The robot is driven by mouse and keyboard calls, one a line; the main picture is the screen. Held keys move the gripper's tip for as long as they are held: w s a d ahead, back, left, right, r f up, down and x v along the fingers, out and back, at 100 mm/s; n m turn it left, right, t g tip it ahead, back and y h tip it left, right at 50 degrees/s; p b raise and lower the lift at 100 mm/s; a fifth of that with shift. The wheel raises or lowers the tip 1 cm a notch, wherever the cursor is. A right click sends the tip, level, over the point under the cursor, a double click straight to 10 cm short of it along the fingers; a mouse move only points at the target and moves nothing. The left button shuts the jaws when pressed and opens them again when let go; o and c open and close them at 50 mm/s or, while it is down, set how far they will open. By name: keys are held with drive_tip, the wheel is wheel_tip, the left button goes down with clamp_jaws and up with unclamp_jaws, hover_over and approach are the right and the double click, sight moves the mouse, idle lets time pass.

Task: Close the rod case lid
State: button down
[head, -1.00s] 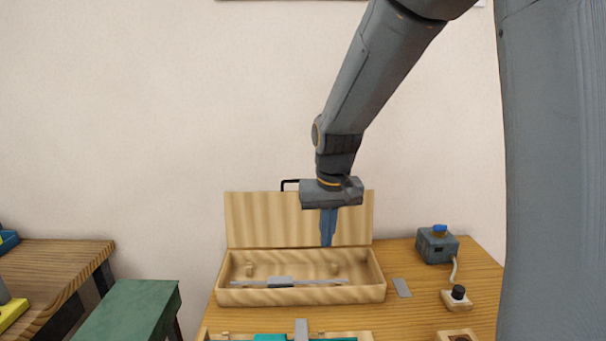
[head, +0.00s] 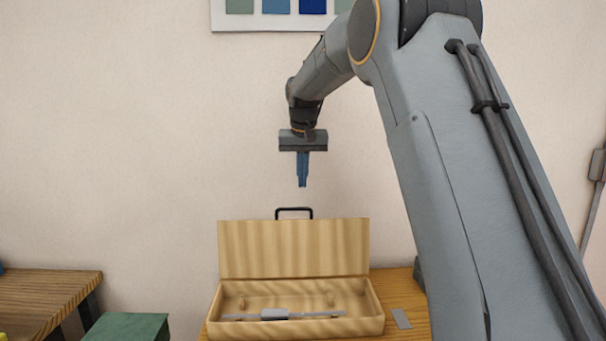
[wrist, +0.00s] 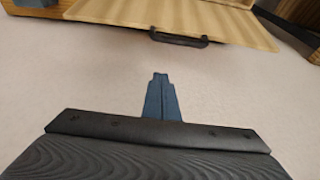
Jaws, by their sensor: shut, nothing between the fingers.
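The wooden rod case (head: 350,328) stands on the table with its lid (head: 293,248) upright at the back, open. A black handle (head: 294,211) sits on the lid's top edge. Inside the case lies a thin rod with a grey block (head: 275,314) at its middle. My gripper (head: 302,184) is shut and empty, in the air above the lid and handle and apart from them. In the wrist view, the blue fingers (wrist: 160,78) are together, with the handle (wrist: 178,39) and lid (wrist: 205,18) ahead of them.
A small grey plate (head: 402,318) lies on the table right of the case. A green stool (head: 127,328) and another wooden table (head: 45,295) are at the left. My arm hides part of the table's right side. The air around the gripper is clear.

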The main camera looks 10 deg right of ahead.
drive_tip(key=p+x, duration=0.1)
drive_tip(key=x, duration=0.5)
drive_tip(key=shift+f+p, duration=0.2)
drive_tip(key=shift+p, duration=0.15)
drive_tip(key=shift+s+a+p, duration=0.2)
drive_tip(key=shift+s+p, duration=0.25)
drive_tip(key=shift+s, duration=0.55)
drive_tip(key=shift+s+a+p, duration=0.2)
drive_tip(key=shift+s+p, duration=0.2)
drive_tip(key=shift+s, duration=0.6)
